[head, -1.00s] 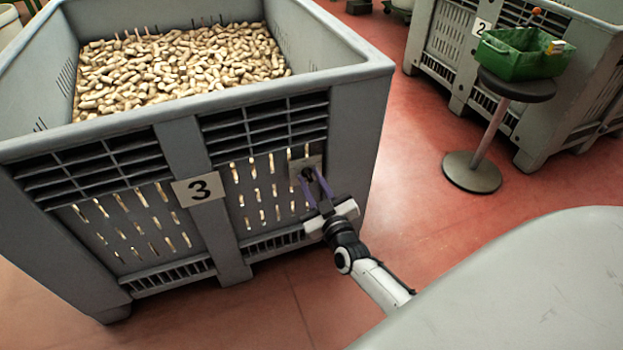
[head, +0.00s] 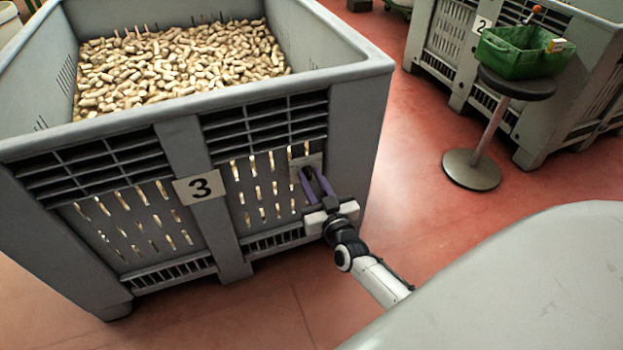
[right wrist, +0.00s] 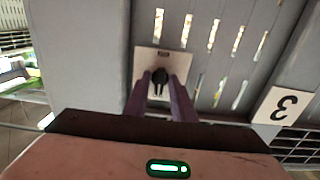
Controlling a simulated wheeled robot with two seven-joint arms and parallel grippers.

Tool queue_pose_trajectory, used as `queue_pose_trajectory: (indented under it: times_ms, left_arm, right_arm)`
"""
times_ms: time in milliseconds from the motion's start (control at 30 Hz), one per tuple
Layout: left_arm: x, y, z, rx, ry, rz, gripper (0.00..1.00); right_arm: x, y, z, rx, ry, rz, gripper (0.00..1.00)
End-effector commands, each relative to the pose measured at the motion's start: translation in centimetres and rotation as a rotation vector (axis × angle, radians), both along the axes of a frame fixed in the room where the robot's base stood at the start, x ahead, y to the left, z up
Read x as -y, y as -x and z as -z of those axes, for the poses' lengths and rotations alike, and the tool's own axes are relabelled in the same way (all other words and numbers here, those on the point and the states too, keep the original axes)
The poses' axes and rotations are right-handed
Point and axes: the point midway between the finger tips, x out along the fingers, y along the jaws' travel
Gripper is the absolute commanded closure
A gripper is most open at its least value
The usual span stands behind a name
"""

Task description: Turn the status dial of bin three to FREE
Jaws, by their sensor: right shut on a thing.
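The grey bin three (head: 355,125) is full of corks and carries a white plate with a black 3 (head: 199,187). Its status dial is a small dark knob (right wrist: 160,76) on a pale square plate (right wrist: 146,62), at the right of the bin's front wall. My right gripper (head: 308,175) is at that plate, its purple fingers shut on the knob, one on each side. In the right wrist view the gripper (right wrist: 160,84) covers part of the dial. No FREE marking or pointer is readable. My left gripper is not in view.
Another grey bin with a number 2 plate (head: 481,25) stands at the back right. In front of it a round stool (head: 515,86) holds a green crate (head: 510,62). Red floor (head: 420,180) lies open between the bins.

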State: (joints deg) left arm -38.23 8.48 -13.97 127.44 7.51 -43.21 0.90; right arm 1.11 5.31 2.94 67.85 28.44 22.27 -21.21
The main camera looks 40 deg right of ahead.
Motion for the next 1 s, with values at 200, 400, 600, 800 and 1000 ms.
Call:
queue_pose_trajectory:
  times_ms: [200, 400, 600, 800, 1000]
  left_arm:
    - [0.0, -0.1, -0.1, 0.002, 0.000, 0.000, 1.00]
    - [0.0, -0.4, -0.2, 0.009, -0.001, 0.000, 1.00]
    - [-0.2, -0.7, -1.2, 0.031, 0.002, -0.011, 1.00]
    - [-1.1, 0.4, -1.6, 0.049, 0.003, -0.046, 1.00]
    - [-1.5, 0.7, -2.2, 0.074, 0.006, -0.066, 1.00]
  right_arm:
    - [-0.1, 0.0, 0.0, 0.000, 0.001, -0.001, 0.70]
    - [0.0, 0.0, 0.0, 0.000, 0.001, 0.000, 0.70]
    - [-0.4, 1.7, -0.1, -0.004, 0.000, 0.000, 0.70]
    - [-1.4, 5.6, -0.2, -0.004, 0.000, 0.000, 0.70]
    - [-2.2, 8.8, -0.1, -0.002, 0.001, -0.001, 0.70]
